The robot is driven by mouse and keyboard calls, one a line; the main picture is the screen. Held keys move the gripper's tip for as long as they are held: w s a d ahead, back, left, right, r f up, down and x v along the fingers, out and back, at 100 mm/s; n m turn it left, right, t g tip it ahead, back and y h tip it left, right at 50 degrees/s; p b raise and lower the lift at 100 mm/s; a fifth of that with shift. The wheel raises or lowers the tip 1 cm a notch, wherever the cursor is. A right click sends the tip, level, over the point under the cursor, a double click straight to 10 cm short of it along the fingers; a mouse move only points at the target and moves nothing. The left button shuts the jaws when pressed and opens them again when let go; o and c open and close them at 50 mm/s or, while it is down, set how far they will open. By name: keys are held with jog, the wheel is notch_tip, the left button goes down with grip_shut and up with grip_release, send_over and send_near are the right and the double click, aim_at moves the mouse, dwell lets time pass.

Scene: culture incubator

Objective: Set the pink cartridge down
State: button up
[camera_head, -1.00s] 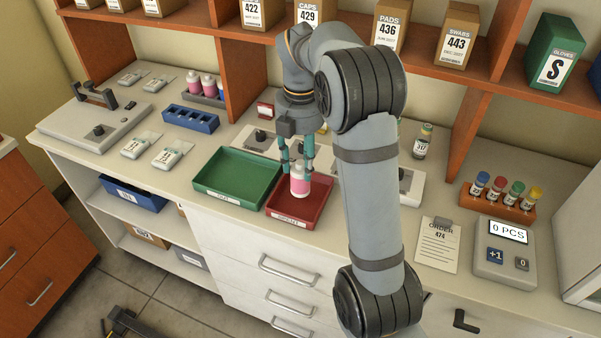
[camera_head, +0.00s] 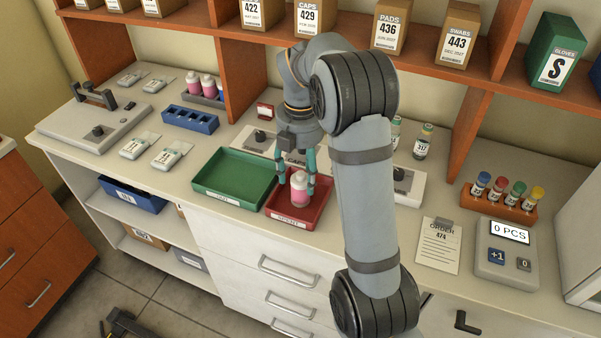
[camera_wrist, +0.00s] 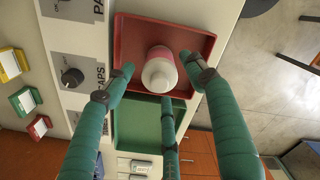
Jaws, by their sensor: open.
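The pink cartridge (camera_head: 299,190), a small bottle with a white cap, stands upright in the red tray (camera_head: 322,197). In the wrist view the cartridge (camera_wrist: 160,70) shows from above, cap towards me, inside the red tray (camera_wrist: 125,40). My gripper (camera_head: 297,178) is over the red tray. Its teal fingers are open around the cartridge, with visible gaps beside it in the wrist view (camera_wrist: 158,78). The green tray (camera_head: 235,180) is directly left of the red one and is empty. The cartridge's base is partly hidden in the head view.
A rack with other pink bottles (camera_head: 207,85) and a blue rack (camera_head: 190,119) stand at the back left. A device with knobs (camera_head: 262,138) is behind the trays. An order sheet (camera_head: 439,244) and a counter (camera_head: 506,252) lie to the right. The shelf (camera_head: 350,27) overhangs the back.

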notch_tip(320, 180, up, 12)
jog(key=p, duration=0.3)
jog(key=shift+r+p, duration=0.2)
jog(key=shift+p, duration=0.1)
dwell(3.5)
